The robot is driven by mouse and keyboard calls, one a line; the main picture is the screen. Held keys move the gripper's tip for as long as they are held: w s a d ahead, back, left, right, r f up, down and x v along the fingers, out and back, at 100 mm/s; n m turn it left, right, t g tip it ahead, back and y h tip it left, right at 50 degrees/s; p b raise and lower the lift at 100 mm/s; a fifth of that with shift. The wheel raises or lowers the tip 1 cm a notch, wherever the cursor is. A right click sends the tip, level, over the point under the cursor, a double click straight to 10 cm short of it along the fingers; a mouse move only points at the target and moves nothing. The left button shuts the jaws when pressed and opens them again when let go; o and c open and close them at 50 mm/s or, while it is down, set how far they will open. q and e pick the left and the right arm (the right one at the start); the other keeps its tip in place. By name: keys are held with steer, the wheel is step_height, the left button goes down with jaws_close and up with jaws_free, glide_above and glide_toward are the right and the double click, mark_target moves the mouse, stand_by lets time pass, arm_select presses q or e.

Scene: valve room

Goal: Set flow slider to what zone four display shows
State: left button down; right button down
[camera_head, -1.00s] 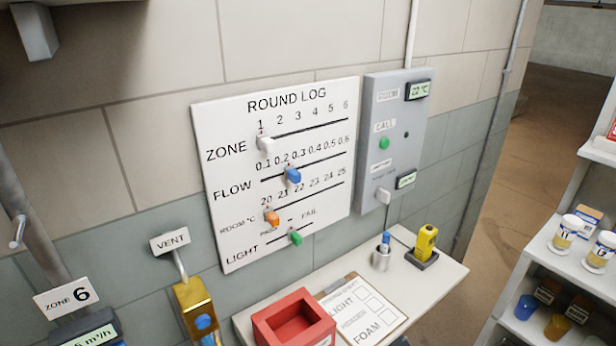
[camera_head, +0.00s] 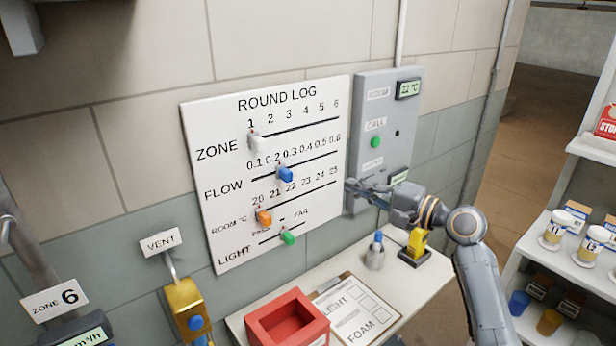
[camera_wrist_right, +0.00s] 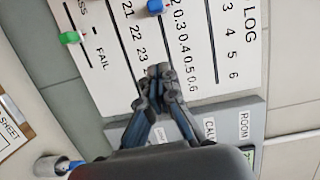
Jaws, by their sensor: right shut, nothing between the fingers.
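The white ROUND LOG board (camera_head: 225,130) hangs on the wall. Its FLOW row has a blue slider knob (camera_head: 286,174) near the 0.2 and 0.3 marks; I cannot tell the exact value. The blue knob also shows at the top edge of the right wrist view (camera_wrist_right: 155,6). My right gripper (camera_head: 352,187) is shut and empty, at the board's right edge in front of the grey panel. In the right wrist view its closed fingertips (camera_wrist_right: 160,72) appear over the board's scales, to one side of the blue knob. The zone four display is not in view.
White ZONE (camera_head: 257,142), orange (camera_head: 264,217) and green (camera_head: 288,238) knobs sit on the other rows. The grey panel (camera_head: 365,140) adjoins the board. Below, the table holds a red tray (camera_head: 262,325), clipboard (camera_head: 335,312), pen cup (camera_head: 375,258) and yellow device (camera_head: 418,242). A Zone 6 display (camera_head: 90,338) is lower left.

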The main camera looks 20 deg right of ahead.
steer(key=r, duration=0.1)
steer(key=p, duration=0.4)
glide_toward(289, 166)
steer(key=w, duration=0.4)
steer(key=shift+w+d, duration=0.25)
steer(key=shift+d, duration=0.05)
steer(key=a+p, duration=0.1)
steer(key=a, duration=0.2)
steer(key=shift+s+p, duration=0.35)
steer(key=shift+s, duration=0.05)
steer(key=shift+s+a+f, duration=0.2)
steer(key=shift+a, duration=0.25)
